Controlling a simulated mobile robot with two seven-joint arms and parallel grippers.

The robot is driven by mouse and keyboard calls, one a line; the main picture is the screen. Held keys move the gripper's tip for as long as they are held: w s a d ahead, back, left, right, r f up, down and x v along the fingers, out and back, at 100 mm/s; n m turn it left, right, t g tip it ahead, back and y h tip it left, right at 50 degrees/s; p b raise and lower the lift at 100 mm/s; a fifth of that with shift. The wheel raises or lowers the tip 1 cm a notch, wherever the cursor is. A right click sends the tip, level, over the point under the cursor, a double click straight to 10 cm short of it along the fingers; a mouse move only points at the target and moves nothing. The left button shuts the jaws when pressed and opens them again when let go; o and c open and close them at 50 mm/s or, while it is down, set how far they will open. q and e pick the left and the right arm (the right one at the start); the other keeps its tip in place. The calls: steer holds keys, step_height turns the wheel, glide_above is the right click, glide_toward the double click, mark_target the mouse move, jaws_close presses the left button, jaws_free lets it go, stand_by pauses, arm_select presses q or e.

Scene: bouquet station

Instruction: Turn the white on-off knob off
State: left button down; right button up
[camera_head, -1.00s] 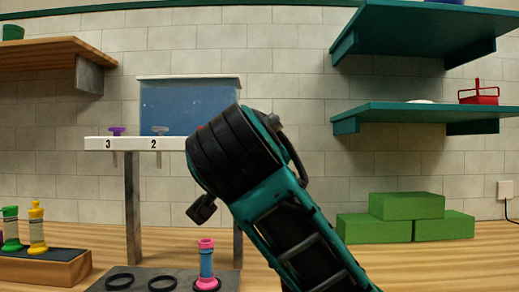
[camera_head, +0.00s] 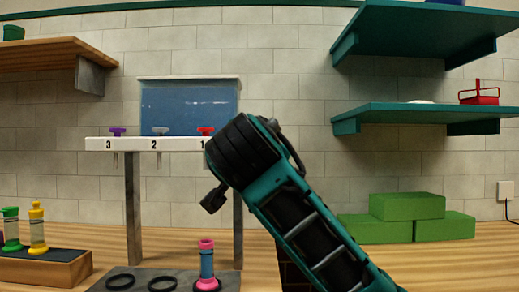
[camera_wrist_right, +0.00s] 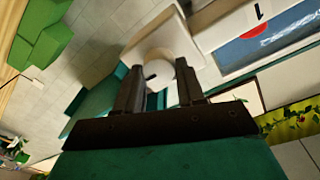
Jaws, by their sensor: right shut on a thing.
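The white knob (camera_wrist_right: 161,70) shows in the right wrist view, round and pale, in front of a white block-like housing (camera_wrist_right: 157,27). A short dark mark shows on its face. My right gripper (camera_wrist_right: 159,76) has one dark finger on each side of the knob and is shut on it. In the head view my right wrist and forearm hide the knob and the fingertips. My left gripper is in neither current view.
A white rack (camera_head: 180,144) numbered 3, 2, 1 carries purple, grey and red valves (camera_head: 206,131) before a blue water tank (camera_head: 190,106). Green blocks (camera_head: 407,206) stand at right. A pink-and-blue tube (camera_head: 206,262) stands on the grey mat below.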

steer(key=c, duration=0.5)
arm_select(q)
steer(key=shift+w+r, duration=0.1)
arm_select(e)
steer(key=shift+o, duration=0.2)
arm_select(q)
steer(key=shift+r, duration=0.1)
arm_select(e)
steer(key=shift+n, duration=0.3)
arm_select(q)
step_height(320, 180, up, 9)
steer(key=s+a+p, duration=0.1)
steer(key=a+p, duration=0.1)
steer(key=p, duration=1)
steer(key=shift+a+y, duration=0.15)
steer(key=shift+y, duration=0.15)
arm_select(e)
steer(key=shift+f+n+t+y, duration=0.15)
steer(key=shift+n+y, duration=0.25)
steer(key=shift+n, duration=4.15)
steer(key=shift+f+n+t+y, duration=0.1)
steer(key=shift+n+t+y, duration=0.25)
steer(key=shift+n, duration=4.2)
arm_select(q)
steer(key=shift+s+f+p, duration=0.1)
steer(key=shift+f+p, duration=0.1)
steer(key=shift+p, duration=0.1)
steer(key=shift+s+a+f, duration=0.15)
